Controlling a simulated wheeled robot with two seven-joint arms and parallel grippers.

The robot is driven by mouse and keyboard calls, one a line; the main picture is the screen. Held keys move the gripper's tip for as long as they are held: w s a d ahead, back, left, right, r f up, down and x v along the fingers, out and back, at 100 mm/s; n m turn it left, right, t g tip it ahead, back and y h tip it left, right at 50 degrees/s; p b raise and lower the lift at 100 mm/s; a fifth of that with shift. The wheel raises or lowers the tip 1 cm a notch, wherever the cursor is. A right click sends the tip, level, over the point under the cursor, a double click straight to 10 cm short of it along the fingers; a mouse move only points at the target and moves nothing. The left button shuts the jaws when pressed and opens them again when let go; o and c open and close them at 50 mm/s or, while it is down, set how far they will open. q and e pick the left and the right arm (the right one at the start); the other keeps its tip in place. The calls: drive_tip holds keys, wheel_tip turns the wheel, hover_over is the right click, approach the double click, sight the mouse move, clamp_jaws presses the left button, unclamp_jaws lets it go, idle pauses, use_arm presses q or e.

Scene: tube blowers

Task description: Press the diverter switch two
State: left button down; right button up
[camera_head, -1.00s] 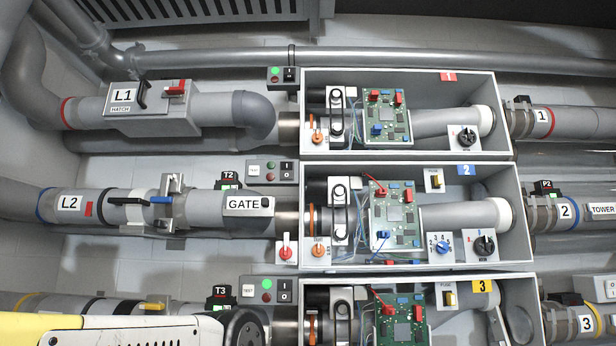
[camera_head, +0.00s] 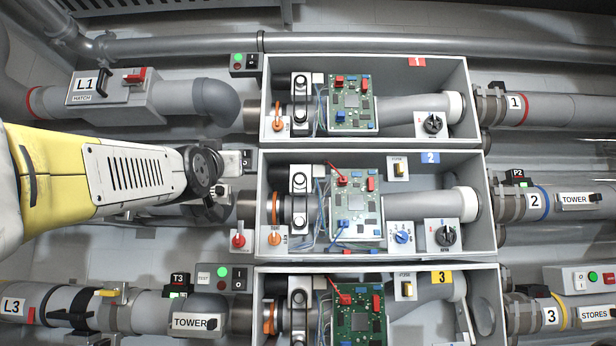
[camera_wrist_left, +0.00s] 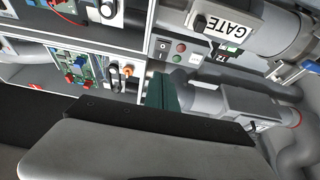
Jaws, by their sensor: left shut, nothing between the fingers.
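The middle box (camera_head: 370,267) has a blue "2" tag (camera_head: 430,157). Inside it are a black rotary knob (camera_head: 446,236) and a blue numbered knob (camera_head: 402,236) on white plates. No readable label names the diverter switch. A button panel by line two (camera_head: 247,160) is partly behind my left arm; the left wrist view shows this panel (camera_wrist_left: 178,52) with I/O keys, red and green lamps, beside the GATE plate (camera_wrist_left: 225,25). My right gripper is out of view.
Upper box (camera_head: 263,110) and lower box (camera_head: 256,310) flank the middle one, with circuit boards inside. The L1 hatch (camera_head: 120,90), pipes and the red-knob switch (camera_head: 238,239) lie around my left arm. A TOWER plate (camera_head: 194,322) is below.

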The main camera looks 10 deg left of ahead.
sight(246, 153)
use_arm(q)
drive_tip(key=shift+w, duration=0.1)
drive_tip(key=x, duration=1.3)
drive_tip(key=shift+w, duration=0.25)
drive_tip(key=shift+w+a+r, duration=0.1)
drive_tip(key=shift+w, duration=0.05)
drive_tip(key=shift+w+r, duration=0.1)
drive_tip(key=shift+w, duration=0.1)
drive_tip(key=shift+g, duration=0.3)
